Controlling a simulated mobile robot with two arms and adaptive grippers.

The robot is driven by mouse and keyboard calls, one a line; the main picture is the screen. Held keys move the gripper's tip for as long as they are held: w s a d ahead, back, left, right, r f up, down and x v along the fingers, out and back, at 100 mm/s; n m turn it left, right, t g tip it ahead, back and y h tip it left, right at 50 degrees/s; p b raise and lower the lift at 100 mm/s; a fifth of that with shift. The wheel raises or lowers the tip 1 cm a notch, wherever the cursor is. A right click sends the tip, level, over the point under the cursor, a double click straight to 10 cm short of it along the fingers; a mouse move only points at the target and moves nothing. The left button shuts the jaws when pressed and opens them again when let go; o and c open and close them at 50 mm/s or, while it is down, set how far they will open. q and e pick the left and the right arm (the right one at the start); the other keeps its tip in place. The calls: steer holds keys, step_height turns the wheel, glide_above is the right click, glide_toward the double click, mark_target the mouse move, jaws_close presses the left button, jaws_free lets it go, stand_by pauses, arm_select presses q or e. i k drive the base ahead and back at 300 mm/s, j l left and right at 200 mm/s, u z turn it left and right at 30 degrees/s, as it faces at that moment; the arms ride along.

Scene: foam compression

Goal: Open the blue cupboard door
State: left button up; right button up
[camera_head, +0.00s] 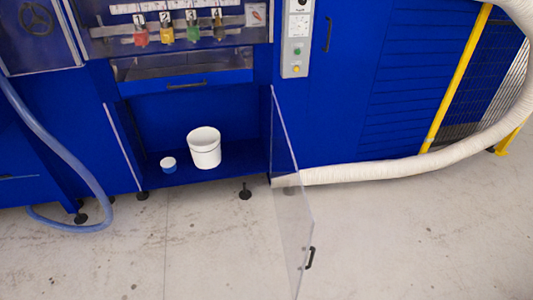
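A tall blue cupboard door (346,90) with a black vertical handle (328,34) stands right of the grey control box. It looks shut, flush with the blue machine front. Left of it, a clear door (293,215) with a black handle (310,258) stands swung out from the right side of a low open compartment. Neither of my grippers shows in the head view.
A white bucket (205,148) and a small blue-and-white cup (168,165) stand in the open compartment (235,177). A thick white hose (400,170) runs along the floor below the blue door and up the right. A yellow post (455,80) stands further right. The front floor is mostly bare.

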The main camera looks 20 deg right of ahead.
mark_target(351, 37)
steer(key=l+u, duration=0.4)
steer(key=l, duration=2)
